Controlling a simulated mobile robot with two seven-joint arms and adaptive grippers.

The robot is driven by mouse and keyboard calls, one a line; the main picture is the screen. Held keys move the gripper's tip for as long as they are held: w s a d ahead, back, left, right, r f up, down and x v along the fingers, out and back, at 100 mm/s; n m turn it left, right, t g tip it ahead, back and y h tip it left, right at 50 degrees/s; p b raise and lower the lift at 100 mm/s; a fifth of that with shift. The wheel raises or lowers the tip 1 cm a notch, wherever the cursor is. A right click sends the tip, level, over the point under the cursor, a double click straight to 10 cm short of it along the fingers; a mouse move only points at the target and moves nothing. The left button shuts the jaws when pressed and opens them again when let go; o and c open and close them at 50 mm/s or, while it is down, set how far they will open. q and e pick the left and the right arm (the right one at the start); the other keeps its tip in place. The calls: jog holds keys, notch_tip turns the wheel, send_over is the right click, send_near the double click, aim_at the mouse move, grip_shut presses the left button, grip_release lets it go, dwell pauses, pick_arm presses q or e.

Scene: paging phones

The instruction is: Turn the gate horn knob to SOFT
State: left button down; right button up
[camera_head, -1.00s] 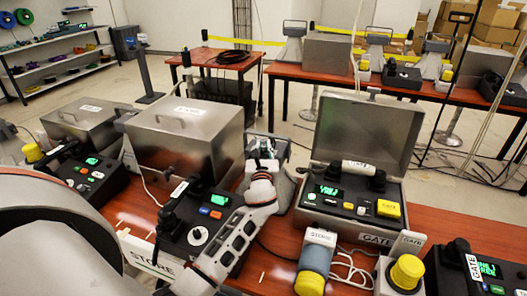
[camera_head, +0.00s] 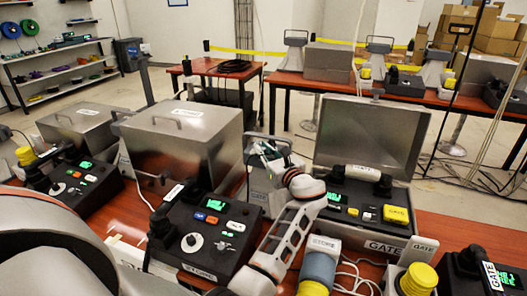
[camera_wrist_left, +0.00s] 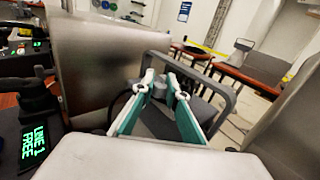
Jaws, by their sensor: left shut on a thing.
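A grey horn (camera_head: 262,190) with a handle frame stands between the closed steel case and the open case marked GATE in the head view. Its handle frame (camera_wrist_left: 222,85) also shows in the wrist view. I cannot read a label on it. My left gripper (camera_head: 270,155) reaches the horn's upper part. In the wrist view its teal fingers (camera_wrist_left: 165,88) are shut on a small grey knob (camera_wrist_left: 158,86), which is mostly hidden between the tips. No SOFT mark or pointer is readable. My right gripper is not in view.
The closed steel case (camera_head: 185,145) is close on the left. The open GATE case (camera_head: 372,135), with a phone panel (camera_head: 358,208) inside, is close on the right. A black phone unit (camera_head: 205,232) and a yellow-capped lamp (camera_head: 418,280) stand in front. More tables stand behind.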

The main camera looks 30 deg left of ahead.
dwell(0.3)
pick_arm(q)
jog(key=c, duration=2)
grip_release()
